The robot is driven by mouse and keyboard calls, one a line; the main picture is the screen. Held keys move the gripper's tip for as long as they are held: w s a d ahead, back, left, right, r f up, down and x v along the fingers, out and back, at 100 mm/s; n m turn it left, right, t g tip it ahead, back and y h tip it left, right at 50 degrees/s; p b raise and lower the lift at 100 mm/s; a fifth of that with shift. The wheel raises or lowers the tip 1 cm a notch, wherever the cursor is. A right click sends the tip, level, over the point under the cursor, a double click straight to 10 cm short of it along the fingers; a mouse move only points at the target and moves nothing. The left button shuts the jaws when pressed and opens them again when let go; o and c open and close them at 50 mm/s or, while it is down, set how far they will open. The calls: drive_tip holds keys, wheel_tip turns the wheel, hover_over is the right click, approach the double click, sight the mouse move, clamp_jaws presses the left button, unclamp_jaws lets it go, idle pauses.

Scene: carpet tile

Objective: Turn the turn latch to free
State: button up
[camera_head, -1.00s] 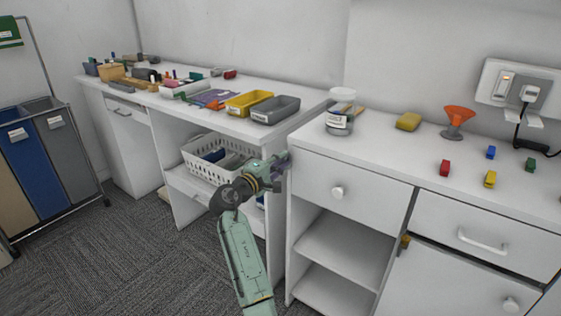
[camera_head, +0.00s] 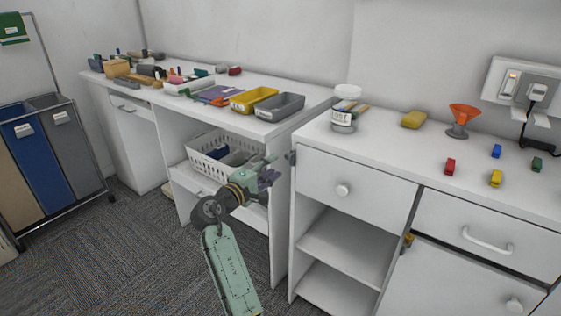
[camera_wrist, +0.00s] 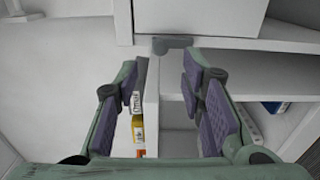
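A small brass-yellow piece (camera_head: 408,241), which looks like the turn latch, sits at the upper left corner of the right cabinet's lower door (camera_head: 440,280); its exact angle is too small to tell. A grey fitting (camera_head: 291,157) sits on the front left edge of the same cabinet, and what looks like it shows at top centre in the wrist view (camera_wrist: 172,43). My gripper (camera_head: 272,169) is left of this fitting, in front of the gap between the desk and the cabinet.
A white basket (camera_head: 220,158) stands on the desk's shelf behind my gripper. The cabinet has a drawer with a round knob (camera_head: 343,190) and open shelves (camera_head: 345,245). A jar (camera_head: 344,112), a sponge (camera_head: 414,119) and an orange funnel (camera_head: 463,118) stand on top. The carpet in front is free.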

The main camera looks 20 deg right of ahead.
drive_tip(key=v, duration=0.5)
